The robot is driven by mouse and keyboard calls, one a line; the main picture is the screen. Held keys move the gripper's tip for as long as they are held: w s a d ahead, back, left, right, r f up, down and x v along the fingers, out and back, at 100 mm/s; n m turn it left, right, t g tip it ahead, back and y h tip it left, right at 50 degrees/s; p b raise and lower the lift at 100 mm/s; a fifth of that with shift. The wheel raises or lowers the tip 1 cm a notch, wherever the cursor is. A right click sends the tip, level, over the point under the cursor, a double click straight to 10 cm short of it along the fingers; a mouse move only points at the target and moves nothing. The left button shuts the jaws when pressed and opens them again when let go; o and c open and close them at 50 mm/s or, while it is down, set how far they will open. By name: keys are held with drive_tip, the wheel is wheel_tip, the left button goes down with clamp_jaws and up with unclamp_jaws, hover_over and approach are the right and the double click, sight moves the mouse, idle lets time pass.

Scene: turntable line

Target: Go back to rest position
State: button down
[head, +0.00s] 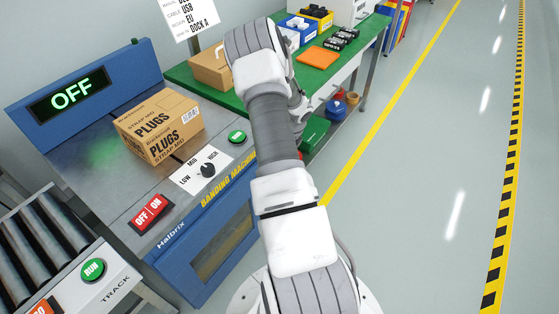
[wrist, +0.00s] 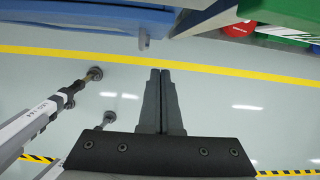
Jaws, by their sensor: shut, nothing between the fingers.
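My gripper (wrist: 160,73) shows in the wrist view with its two fingers pressed together and nothing between them. It hangs over open grey floor near a yellow line. In the head view my arm stretches up the middle of the picture, and it hides the gripper itself.
A blue banding machine (head: 215,240) stands at left, its display (head: 72,95) reading OFF, with a PLUGS carton (head: 160,125) on top. A green workbench (head: 320,62) with an orange mat (head: 317,56) and bins is behind my arm. A roller track (head: 45,235) is lower left. The floor at right is clear.

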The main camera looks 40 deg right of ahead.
drive_tip(key=shift+v, duration=1.65)
drive_tip(key=w+a+r+m+t+h+p, duration=0.1)
drive_tip(key=w+r+m+t+h, duration=0.2)
drive_tip(key=r, duration=0.6)
drive_tip(key=w+a+r+m+p, duration=0.1)
drive_tip(key=w+r+m, duration=0.4)
drive_tip(key=r, duration=0.4)
drive_tip(key=w+a+r+m+t+h+p, duration=0.1)
drive_tip(key=w+r+m+t+h, duration=0.1)
drive_tip(key=r+m, duration=0.5)
drive_tip(key=s+a+r+m+h, duration=0.15)
drive_tip(key=a+r+m, duration=0.35)
drive_tip(key=r, duration=0.6)
drive_tip(key=s+a+r+m+y+p, duration=0.1)
drive_tip(key=s+a+r+m+p, duration=0.1)
drive_tip(key=s+a+r+m, duration=0.75)
drive_tip(key=s+a+f+m+g+y+p, duration=0.1)
drive_tip(key=s+a+m+y, duration=0.4)
drive_tip(key=s+a, duration=1.2)
drive_tip(key=m+g+p, duration=0.1)
drive_tip(key=m, duration=0.3)
drive_tip(key=shift+s+f, duration=0.25)
drive_tip(key=shift+s, duration=0.05)
